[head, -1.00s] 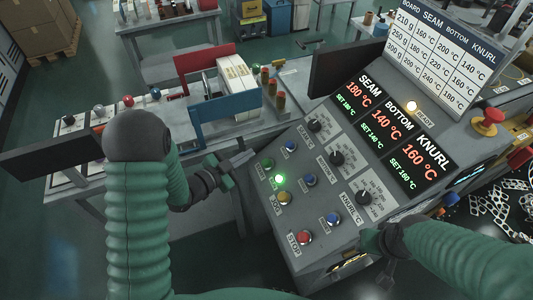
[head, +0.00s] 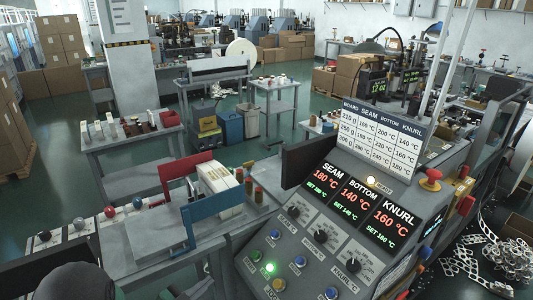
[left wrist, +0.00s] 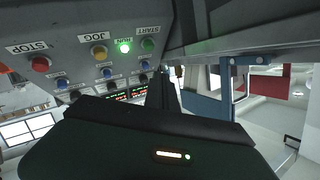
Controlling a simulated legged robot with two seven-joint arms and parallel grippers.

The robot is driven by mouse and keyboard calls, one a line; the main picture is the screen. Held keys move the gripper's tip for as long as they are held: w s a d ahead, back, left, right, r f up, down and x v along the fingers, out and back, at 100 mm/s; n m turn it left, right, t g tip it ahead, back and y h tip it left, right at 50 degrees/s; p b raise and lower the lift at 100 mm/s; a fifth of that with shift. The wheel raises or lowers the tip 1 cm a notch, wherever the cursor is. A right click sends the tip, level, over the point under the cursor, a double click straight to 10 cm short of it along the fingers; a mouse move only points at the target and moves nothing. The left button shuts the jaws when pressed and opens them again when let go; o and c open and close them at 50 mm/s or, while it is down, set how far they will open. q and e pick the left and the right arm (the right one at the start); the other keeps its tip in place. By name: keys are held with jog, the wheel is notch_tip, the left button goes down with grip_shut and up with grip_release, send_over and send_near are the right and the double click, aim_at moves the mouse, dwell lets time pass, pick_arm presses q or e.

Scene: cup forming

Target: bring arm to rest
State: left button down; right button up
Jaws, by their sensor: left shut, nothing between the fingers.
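My left gripper (left wrist: 163,92) shows in the left wrist view as dark fingers, closed together and empty, in front of the control panel. In the head view only a dark rounded part of my left arm (head: 75,282) shows clearly at the bottom left edge. My right gripper is out of view. The control panel (head: 325,235) stands at the lower right of the head view. Its displays read SEAM 180, BOTTOM 140 and KNURL 160 °C, matching the set values. The green RUN button (left wrist: 124,47) is lit in the left wrist view, beside the yellow JOG button (left wrist: 99,53).
A bench with a blue frame (head: 213,212) and a red plate (head: 186,172) stands left of the panel. A red mushroom button (head: 430,180) is on the panel's right side. Open green floor (head: 60,195) shows at left.

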pick_arm(q)
jog(key=s+a+n+g+y, duration=0.5)
jog(key=s+n+g+y, duration=0.1)
jog(key=s+n+y, duration=0.25)
jog(key=s+d+n+g, duration=0.2)
jog(key=s+d+g, duration=0.1)
jog(key=s, duration=0.9)
jog(key=shift+s+d+g, duration=0.2)
jog(key=shift+g, duration=0.6)
jog(key=shift+d+f+n+h, duration=0.1)
jog(key=shift+d+n+h, duration=0.1)
jog(key=shift+n+h, duration=0.05)
